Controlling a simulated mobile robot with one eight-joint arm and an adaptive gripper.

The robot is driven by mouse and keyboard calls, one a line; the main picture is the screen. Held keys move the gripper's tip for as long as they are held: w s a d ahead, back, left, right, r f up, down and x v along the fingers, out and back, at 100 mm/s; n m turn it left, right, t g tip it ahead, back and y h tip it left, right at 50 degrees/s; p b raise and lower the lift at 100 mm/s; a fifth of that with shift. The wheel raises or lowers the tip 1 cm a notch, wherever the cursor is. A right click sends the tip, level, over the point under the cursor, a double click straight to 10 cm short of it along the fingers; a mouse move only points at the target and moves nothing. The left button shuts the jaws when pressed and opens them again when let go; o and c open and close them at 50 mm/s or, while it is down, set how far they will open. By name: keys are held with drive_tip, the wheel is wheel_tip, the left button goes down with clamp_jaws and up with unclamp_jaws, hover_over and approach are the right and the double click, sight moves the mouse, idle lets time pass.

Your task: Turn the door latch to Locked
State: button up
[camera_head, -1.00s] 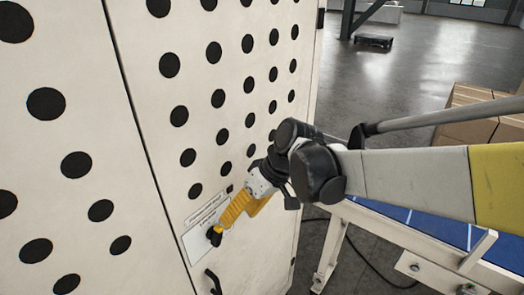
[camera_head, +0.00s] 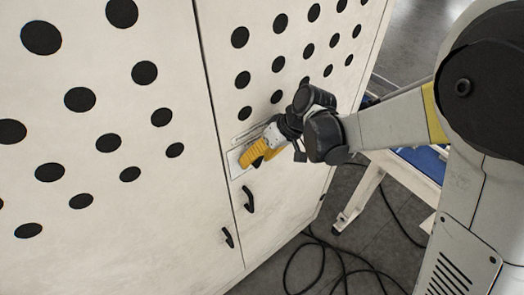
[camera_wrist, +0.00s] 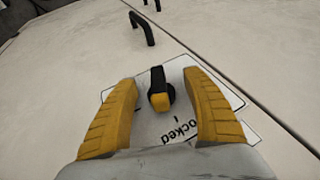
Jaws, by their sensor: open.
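The door latch (camera_wrist: 160,92) is a small black knob with a yellow end, on a white label plate (camera_wrist: 235,98) on the cabinet door. In the wrist view the word "ocked" is readable on the plate below the latch; the rest is hidden by my gripper. The latch's yellow end points toward that word in the picture. My gripper (camera_wrist: 161,80) is open, with one yellow finger on each side of the latch and visible gaps between. In the head view my gripper (camera_head: 257,155) is at the plate and hides the latch.
The pale cabinet door (camera_head: 285,205) has rows of black holes. A black handle (camera_head: 249,199) sits below the plate, and another handle (camera_head: 228,237) is across the door seam. A table (camera_head: 405,178) stands to the right. Black cables (camera_head: 320,262) lie on the floor.

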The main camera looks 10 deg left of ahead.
clamp_jaws()
drive_tip(key=shift+s+n+t+h, duration=0.15)
drive_tip(key=shift+n+t+h, duration=0.15)
drive_tip(key=shift+t+h, duration=0.5)
drive_tip(key=shift+f+t+h+b, duration=0.15)
drive_tip(key=shift+t+h+b, duration=0.15)
drive_tip(key=shift+t+h, duration=0.35)
drive_tip(key=shift+w+d+t, duration=0.1)
drive_tip(key=shift+w+t, duration=0.1)
drive_tip(key=shift+t, duration=0.05)
drive_tip(key=shift+o, duration=2.3)
unclamp_jaws()
